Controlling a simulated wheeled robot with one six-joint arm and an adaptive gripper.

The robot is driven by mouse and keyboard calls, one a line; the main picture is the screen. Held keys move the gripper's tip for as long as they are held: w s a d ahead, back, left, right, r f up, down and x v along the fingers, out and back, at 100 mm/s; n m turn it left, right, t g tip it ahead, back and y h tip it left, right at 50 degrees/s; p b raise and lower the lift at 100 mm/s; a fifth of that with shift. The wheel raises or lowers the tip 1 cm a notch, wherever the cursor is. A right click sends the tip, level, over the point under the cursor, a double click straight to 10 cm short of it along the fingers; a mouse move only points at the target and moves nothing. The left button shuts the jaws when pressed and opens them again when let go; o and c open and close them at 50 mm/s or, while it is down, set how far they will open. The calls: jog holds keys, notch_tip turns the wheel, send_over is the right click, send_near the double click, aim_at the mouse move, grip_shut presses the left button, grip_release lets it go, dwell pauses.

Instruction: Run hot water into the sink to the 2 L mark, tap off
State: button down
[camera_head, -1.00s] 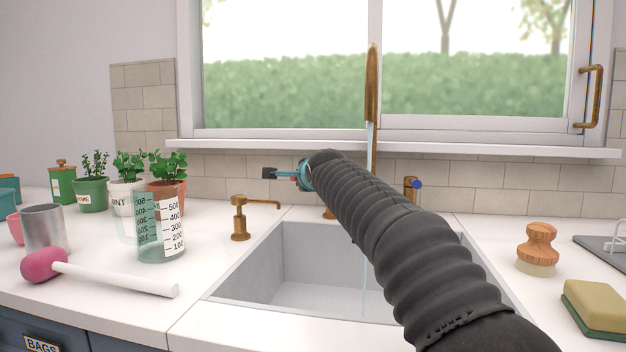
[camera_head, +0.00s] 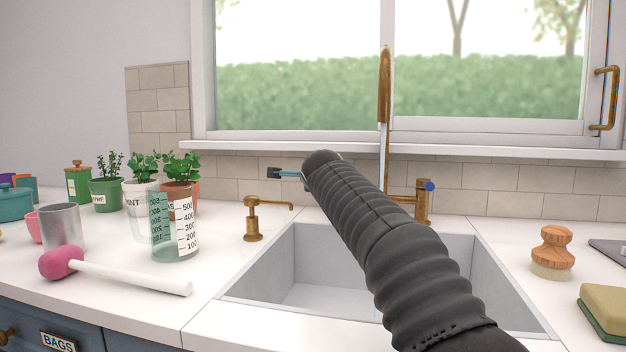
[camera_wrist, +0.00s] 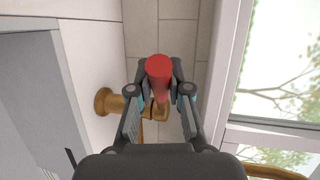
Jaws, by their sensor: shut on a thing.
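The brass tap has a tall spout (camera_head: 385,85) at the back of the sink (camera_head: 262,268). A pale stream of water (camera_head: 383,150) falls from the spout and passes behind my arm. The red-ended tap handle (camera_wrist: 158,68) is between the fingers of my gripper (camera_wrist: 159,82), which is shut on it. In the head view my arm hides the red handle and most of the gripper. The blue-ended handle (camera_head: 429,186) shows right of my arm. The visible sink floor is pale grey; I cannot make out a water level or a 2 L mark.
A brass soap dispenser (camera_head: 253,220) stands left of the sink. A wooden brush (camera_head: 553,252) and sponge (camera_head: 604,305) lie right.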

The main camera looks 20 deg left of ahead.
jog(key=c, duration=1.1)
grip_release()
jog(key=shift+s, duration=0.1)
jog(key=v, duration=1.1)
jog(key=shift+s+d+r, duration=0.1)
jog(key=shift+s+d, duration=0.1)
jog(key=shift+s, duration=0.1)
